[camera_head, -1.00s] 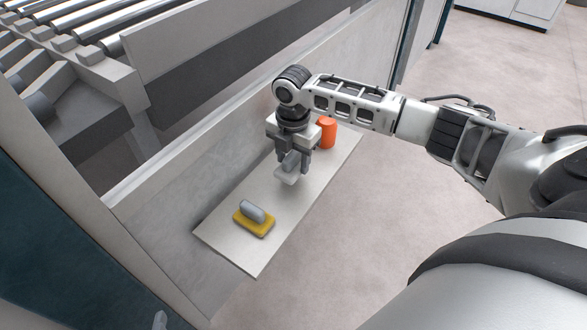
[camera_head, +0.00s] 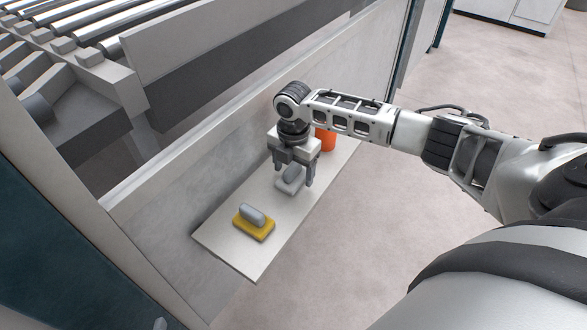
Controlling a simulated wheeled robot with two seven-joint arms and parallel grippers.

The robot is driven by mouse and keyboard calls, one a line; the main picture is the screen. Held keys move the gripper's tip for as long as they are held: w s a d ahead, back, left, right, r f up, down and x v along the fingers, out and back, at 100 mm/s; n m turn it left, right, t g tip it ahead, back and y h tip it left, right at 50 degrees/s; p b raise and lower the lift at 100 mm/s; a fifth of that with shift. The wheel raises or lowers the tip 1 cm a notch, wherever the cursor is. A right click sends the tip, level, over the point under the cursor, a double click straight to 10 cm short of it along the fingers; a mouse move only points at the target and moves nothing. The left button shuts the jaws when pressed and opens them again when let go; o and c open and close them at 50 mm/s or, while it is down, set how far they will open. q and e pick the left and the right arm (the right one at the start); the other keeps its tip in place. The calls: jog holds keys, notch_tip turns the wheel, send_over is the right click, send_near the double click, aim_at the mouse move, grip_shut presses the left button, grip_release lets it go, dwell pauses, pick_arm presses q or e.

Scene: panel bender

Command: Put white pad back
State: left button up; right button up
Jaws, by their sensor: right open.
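The white pad (camera_head: 288,187) with a grey handle lies on the light shelf (camera_head: 234,251), near its middle. My right gripper (camera_head: 294,179) is just above the pad and open, with its fingers on either side of the grey handle. The gripper hides part of the pad. My left gripper is not in view.
A yellow pad (camera_head: 253,229) with a grey handle lies at the near left end of the shelf. An orange cylinder (camera_head: 326,140) stands behind my right gripper and is partly hidden. A grey wall panel (camera_head: 180,207) runs along the shelf's left side. Bare shelf shows between the two pads.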

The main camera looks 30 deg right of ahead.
aim_at(294, 166)
notch_tip(294, 166, up, 11)
jog(key=shift+f+p, duration=0.1)
jog(key=shift+p, duration=0.85)
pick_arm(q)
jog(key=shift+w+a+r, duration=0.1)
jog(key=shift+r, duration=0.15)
pick_arm(e)
jog(key=shift+r, duration=0.4)
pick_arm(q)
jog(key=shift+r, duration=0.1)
